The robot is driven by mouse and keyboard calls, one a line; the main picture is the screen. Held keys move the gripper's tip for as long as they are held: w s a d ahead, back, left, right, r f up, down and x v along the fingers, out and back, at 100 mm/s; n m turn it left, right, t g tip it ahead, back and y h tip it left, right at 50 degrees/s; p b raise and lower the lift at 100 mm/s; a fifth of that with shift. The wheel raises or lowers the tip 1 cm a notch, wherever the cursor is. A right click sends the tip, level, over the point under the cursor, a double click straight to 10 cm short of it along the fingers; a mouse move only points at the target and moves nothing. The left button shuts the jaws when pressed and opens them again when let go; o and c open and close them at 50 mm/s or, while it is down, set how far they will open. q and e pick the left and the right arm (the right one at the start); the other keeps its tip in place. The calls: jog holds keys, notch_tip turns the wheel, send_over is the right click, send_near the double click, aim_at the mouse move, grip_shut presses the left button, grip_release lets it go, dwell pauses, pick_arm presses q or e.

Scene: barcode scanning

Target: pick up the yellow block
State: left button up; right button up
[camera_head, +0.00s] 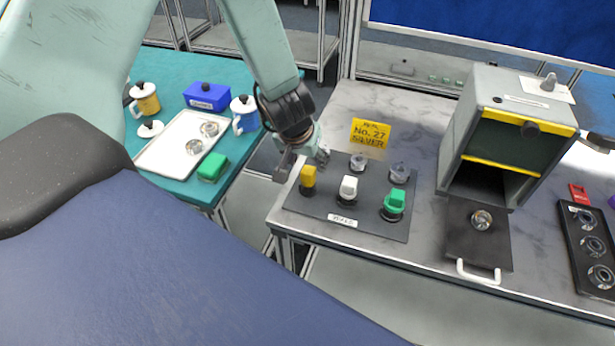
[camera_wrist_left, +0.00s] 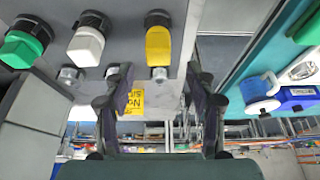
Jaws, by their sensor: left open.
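The yellow block (camera_head: 308,176) stands upright on a dark base at the left end of the grey mat (camera_head: 375,222). In the left wrist view the yellow block (camera_wrist_left: 158,46) lies beyond the fingertips, sideways between the lines of the two fingers. My left gripper (camera_head: 302,162) is open and empty, close to the yellow block in the head view; its fingers (camera_wrist_left: 160,95) are spread in the wrist view. I cannot tell the exact gap between them and the block. My right gripper is not in view.
A white block (camera_head: 349,187) and a green block (camera_head: 394,201) stand right of the yellow one. Clear knobs and a yellow sign (camera_head: 370,134) are behind. A grey box (camera_head: 510,115) stands at right; a teal table (camera_head: 185,70) with a white tray (camera_head: 166,158) is at left.

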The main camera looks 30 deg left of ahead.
aim_at(308, 170)
pick_arm(q)
jog(key=x, duration=0.1)
jog(key=b+x, duration=0.2)
jog(key=x, duration=0.1)
jog(key=shift+s+d+f, duration=0.25)
jog(key=shift+w+a+f+b, duration=0.15)
jog(key=shift+f+b, duration=0.15)
jog(key=shift+f, duration=0.1)
jog(key=shift+r, duration=0.1)
jog(key=c, duration=0.5)
grip_shut()
